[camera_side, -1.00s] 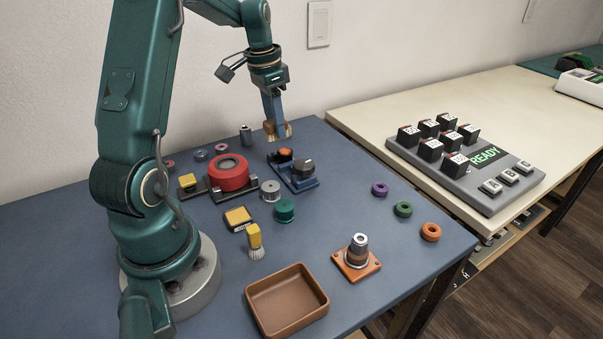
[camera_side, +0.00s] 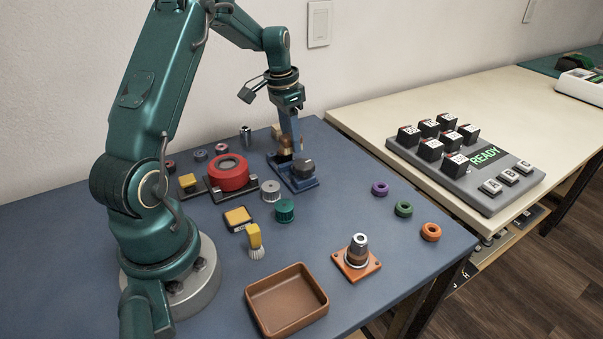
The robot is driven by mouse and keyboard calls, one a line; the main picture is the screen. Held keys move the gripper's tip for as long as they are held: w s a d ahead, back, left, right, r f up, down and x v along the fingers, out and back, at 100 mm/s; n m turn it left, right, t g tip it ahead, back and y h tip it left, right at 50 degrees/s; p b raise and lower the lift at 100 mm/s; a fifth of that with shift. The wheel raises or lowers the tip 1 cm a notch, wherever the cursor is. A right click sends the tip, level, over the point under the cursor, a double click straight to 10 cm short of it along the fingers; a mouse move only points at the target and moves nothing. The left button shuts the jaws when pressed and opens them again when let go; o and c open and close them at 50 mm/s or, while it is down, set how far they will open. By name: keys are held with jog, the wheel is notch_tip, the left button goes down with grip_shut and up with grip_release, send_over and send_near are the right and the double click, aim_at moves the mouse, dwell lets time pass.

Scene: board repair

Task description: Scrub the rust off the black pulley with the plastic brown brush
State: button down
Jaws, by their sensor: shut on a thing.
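My gripper (camera_side: 291,141) is shut on a brown brush (camera_side: 284,147), with a tan part showing at its left. It is low over the back-left part of a blue fixture (camera_side: 305,185). A dark, round-topped part (camera_side: 303,167), possibly the black pulley, sits at the fixture's front right. The orange-topped dark part at the fixture's back left is now mostly hidden behind the brush and fingers. I cannot tell which of the two is the rusty pulley, or whether the bristles touch it.
A red round part (camera_side: 228,173) in a dark holder stands left of the fixture. A grey pulley (camera_side: 271,190) and a green pulley (camera_side: 284,210) stand in front. A yellow brush (camera_side: 254,236), a brown tray (camera_side: 287,299) and an orange-based post (camera_side: 357,256) are nearer.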

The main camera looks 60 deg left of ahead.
aim_at(278, 154)
jog(key=shift+s, duration=1.9)
notch_tip(278, 154, up, 3)
jog(key=shift+w+f, duration=0.15)
notch_tip(278, 154, up, 6)
jog(key=shift+f, duration=0.2)
